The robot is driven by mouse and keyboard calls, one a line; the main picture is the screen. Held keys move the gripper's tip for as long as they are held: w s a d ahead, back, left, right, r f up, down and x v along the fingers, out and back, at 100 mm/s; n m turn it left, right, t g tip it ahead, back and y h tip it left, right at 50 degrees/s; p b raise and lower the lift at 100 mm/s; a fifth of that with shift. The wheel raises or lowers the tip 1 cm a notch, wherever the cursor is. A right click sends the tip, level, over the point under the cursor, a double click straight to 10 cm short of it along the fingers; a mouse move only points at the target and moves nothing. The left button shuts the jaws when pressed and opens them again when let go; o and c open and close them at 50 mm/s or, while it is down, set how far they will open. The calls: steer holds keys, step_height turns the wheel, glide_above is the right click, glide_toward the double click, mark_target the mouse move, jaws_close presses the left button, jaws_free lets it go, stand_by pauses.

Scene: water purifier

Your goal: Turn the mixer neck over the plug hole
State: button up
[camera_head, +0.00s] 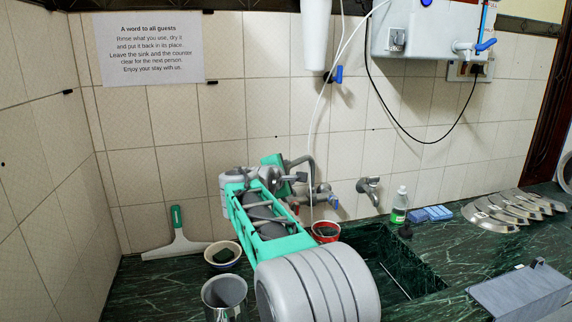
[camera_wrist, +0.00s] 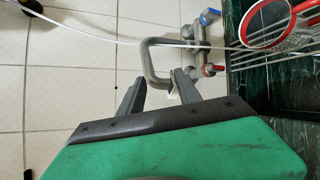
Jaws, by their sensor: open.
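The mixer neck is a grey bent pipe beside the wall; it shows in the head view (camera_head: 305,160) and in the wrist view (camera_wrist: 149,58). Its body carries a blue handle (camera_wrist: 209,16) and a red handle (camera_wrist: 213,69). My gripper (camera_wrist: 159,77) is open, with its two fingers pointing at the neck. The neck's lower end appears between or just beyond the fingertips; I cannot tell whether they touch. In the head view, my arm partly hides the mixer. The dark green sink basin (camera_head: 405,268) lies right of my arm. The plug hole is not visible.
A metal cup (camera_head: 225,293) stands in front. A second tap (camera_head: 369,190) is on the wall. A bottle (camera_head: 399,206) and steel plates (camera_head: 510,209) stand right.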

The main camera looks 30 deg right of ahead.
mark_target(297, 161)
steer(key=shift+n+h, duration=0.5)
steer(key=shift+h, duration=0.2)
steer(key=w+d, duration=0.1)
steer(key=w+d+r, duration=0.1)
steer(key=d, duration=0.1)
steer(key=shift+d+r, duration=0.2)
steer(key=p+x, duration=0.1)
steer(key=x, duration=0.5)
steer(key=shift+w+f, duration=0.1)
steer(key=shift+w, duration=0.25)
steer(key=c, duration=0.9)
steer(key=shift+r, duration=0.2)
